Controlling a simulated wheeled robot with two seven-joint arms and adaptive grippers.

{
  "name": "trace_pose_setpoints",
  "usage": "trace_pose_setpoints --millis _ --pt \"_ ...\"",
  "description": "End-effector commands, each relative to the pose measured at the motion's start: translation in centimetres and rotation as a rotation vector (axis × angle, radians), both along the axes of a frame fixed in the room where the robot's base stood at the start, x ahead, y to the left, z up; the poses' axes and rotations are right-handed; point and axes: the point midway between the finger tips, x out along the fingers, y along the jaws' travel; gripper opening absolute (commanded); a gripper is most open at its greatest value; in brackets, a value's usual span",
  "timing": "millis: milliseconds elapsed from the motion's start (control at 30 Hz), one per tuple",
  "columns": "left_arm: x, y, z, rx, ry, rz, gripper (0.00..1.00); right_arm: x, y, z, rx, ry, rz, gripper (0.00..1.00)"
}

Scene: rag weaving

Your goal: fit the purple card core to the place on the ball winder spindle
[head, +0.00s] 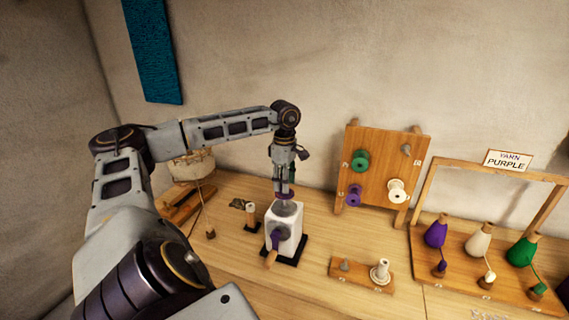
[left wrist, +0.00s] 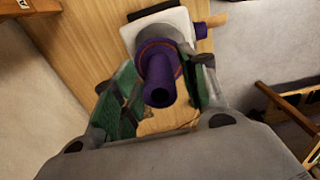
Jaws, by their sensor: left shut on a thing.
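The purple card core (head: 285,194) is upright in my left gripper (head: 285,184), directly above the grey spindle top of the white ball winder (head: 283,236). I cannot tell whether the core touches the spindle. In the left wrist view the core (left wrist: 160,82) stands between the green-padded fingers of my left gripper (left wrist: 160,95), in line with the winder (left wrist: 150,25) behind it. The core and fingers hide most of the spindle. The winder has a purple crank with a wooden handle. My right gripper is out of view.
A wooden peg board (head: 381,148) with green, purple and white spools stands at the back. A small wooden stand (head: 361,276) is right of the winder. A rack with yarn cones and a PURPLE sign (head: 506,161) is further right.

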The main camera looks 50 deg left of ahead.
Motion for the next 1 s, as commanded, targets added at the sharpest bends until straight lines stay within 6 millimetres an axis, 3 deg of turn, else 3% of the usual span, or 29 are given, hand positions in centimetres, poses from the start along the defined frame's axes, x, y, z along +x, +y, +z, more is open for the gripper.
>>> trace_pose_setpoints --millis 1000 --pt "0.0 0.0 -2.1 0.0 0.0 0.0 0.14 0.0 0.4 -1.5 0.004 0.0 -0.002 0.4"
